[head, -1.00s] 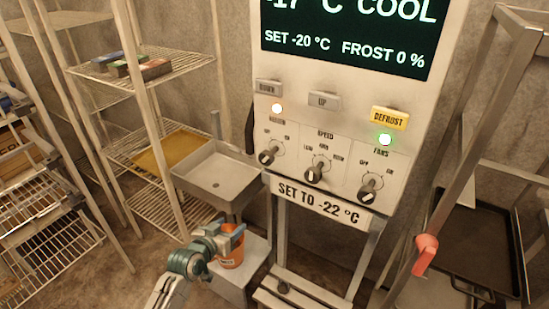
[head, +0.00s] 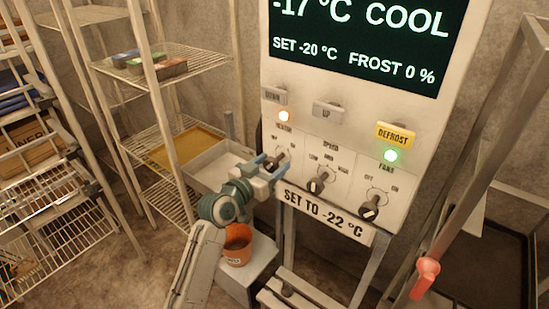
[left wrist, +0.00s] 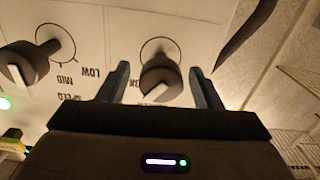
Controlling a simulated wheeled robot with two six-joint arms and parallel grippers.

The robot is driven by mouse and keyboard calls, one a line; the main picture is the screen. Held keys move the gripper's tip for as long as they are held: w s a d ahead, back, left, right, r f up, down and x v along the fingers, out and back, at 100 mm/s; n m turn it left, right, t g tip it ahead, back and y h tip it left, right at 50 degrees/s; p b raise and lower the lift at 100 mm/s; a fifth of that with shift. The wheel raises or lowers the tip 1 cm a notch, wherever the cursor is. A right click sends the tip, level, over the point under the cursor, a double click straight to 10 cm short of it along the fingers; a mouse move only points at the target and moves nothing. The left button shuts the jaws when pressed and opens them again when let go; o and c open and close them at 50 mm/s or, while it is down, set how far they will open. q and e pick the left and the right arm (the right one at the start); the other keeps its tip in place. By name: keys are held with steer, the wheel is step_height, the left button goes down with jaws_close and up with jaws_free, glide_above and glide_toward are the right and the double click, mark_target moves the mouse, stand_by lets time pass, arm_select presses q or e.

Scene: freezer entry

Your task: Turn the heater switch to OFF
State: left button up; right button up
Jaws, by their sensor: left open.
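The heater switch (head: 277,160) is a dark rotary knob at the lower left of the white control panel (head: 300,125). In the left wrist view the knob (left wrist: 160,80) lies between the two spread fingers (left wrist: 157,88), with a gap on each side. Its white pointer mark faces the lower left there. My right gripper is not in view.
The speed knob (head: 320,183) and fans knob (head: 369,209) sit to the right on the panel. A sign (head: 325,215) hangs below. An orange bucket (head: 237,244) stands under my left arm. Wire shelves (head: 165,75) are at left and a red handle (head: 426,278) at right.

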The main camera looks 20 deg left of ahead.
arm_select(q)
steer(key=shift+x, duration=0.8)
steer(key=c, duration=1)
